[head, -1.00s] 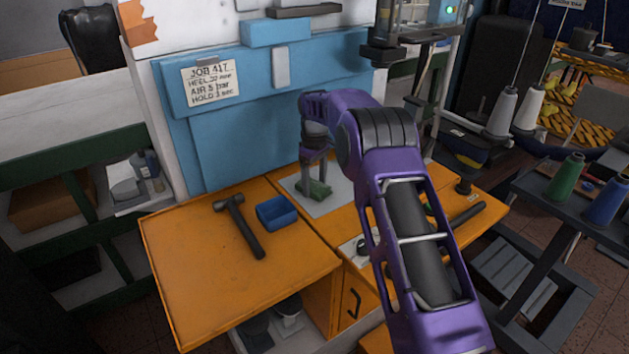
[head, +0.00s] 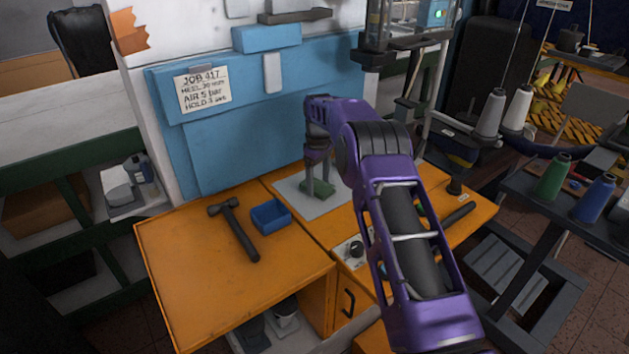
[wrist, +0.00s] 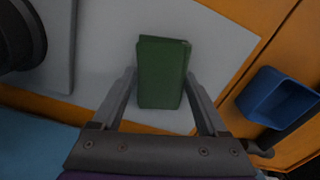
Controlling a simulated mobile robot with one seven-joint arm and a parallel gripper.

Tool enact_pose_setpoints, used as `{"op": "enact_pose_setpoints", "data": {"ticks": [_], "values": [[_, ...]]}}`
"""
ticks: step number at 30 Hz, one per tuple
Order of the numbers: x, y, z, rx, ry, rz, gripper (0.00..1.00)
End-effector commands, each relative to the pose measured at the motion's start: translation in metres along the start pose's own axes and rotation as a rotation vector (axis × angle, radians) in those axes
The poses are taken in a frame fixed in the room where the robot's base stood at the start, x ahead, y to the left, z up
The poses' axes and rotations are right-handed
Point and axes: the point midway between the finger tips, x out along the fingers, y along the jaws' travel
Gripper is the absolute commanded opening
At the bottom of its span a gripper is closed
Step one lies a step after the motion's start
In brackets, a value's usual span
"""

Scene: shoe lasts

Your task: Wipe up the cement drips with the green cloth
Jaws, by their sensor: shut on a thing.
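The green cloth (wrist: 163,72) is a folded block between the fingers of my gripper (wrist: 163,100) in the wrist view. In the head view my gripper (head: 318,182) points down at the back of the orange bench, shut on the green cloth (head: 322,189). The cloth is low over the light grey mat (head: 290,195), which also shows in the wrist view (wrist: 225,38); I cannot tell whether it touches. I make out no cement drips; my arm and the cloth hide part of the mat.
A blue bin (head: 270,216) and a hammer (head: 234,228) lie left of the mat. The bin is also at the right of the wrist view (wrist: 280,98). A blue panel (head: 260,130) stands behind. The bench's front left (head: 220,300) is clear.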

Motion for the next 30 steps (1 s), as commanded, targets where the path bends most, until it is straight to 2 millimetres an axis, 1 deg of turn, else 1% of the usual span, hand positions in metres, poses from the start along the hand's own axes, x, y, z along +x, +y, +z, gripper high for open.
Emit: {"op": "enact_pose_setpoints", "data": {"ticks": [6, 9, 14, 24, 30], "values": [[0.0, 0.019, 0.005, 0.002, 0.0, 0.0, 0.32], [0.001, 0.025, 0.007, 0.001, 0.0, 0.0, 0.32], [0.002, 0.028, 0.009, 0.0, -0.001, 0.0, 0.32], [0.003, 0.054, 0.016, 0.002, 0.0, 0.001, 0.32], [0.001, 0.058, 0.018, 0.001, -0.001, 0.001, 0.32]]}}
